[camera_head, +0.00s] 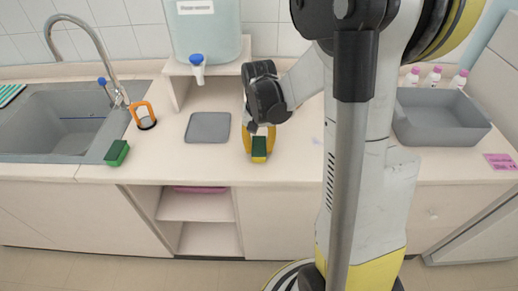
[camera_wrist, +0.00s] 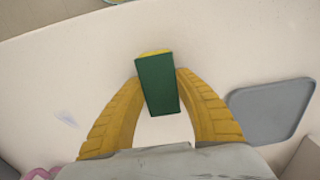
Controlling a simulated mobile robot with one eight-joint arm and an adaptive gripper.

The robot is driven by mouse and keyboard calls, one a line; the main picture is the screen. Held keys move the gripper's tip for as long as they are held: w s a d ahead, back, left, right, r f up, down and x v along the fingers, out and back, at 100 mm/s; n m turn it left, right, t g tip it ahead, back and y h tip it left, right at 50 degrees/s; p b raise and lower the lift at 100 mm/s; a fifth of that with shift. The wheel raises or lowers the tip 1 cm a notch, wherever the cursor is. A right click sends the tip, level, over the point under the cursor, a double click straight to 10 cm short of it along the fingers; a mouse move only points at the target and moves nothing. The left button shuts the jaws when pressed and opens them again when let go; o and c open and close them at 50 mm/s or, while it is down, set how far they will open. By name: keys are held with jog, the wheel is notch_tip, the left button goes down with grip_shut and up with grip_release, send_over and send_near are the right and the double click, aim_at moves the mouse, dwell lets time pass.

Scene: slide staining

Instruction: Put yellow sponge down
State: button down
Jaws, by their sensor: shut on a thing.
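The yellow sponge with a dark green scouring face (camera_wrist: 158,86) is between the two yellow fingers of my gripper (camera_wrist: 157,78) in the wrist view. The fingers press on its two sides. In the head view the sponge (camera_head: 259,150) is at or just above the counter near its front edge, and my gripper (camera_head: 260,142) comes down on it from behind. I cannot tell whether the sponge touches the counter (camera_head: 300,165).
A grey mat (camera_head: 208,127) lies left of my gripper. Further left are a green sponge (camera_head: 117,152), an orange-handled item (camera_head: 143,116) and the sink (camera_head: 55,120). A water dispenser (camera_head: 207,30) stands behind. A grey basin (camera_head: 440,117) is at the right.

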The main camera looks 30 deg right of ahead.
aim_at(259, 146)
jog(key=shift+f, duration=0.1)
jog(key=c, duration=1)
grip_release()
notch_tip(259, 146, up, 12)
jog(key=p, duration=0.4)
jog(key=s+a+r+n+t, duration=0.2)
jog(key=s+a, duration=0.1)
jog(key=a, duration=0.1)
jog(key=s+a+r+n+t, duration=0.2)
jog(key=s+a, duration=0.2)
jog(key=a, duration=0.1)
jog(key=s+a+r+n+t, duration=0.2)
jog(key=s+a+r+t, duration=0.1)
jog(key=a, duration=0.1)
jog(key=shift+s+a+n, duration=0.25)
jog(key=shift+s+n, duration=0.15)
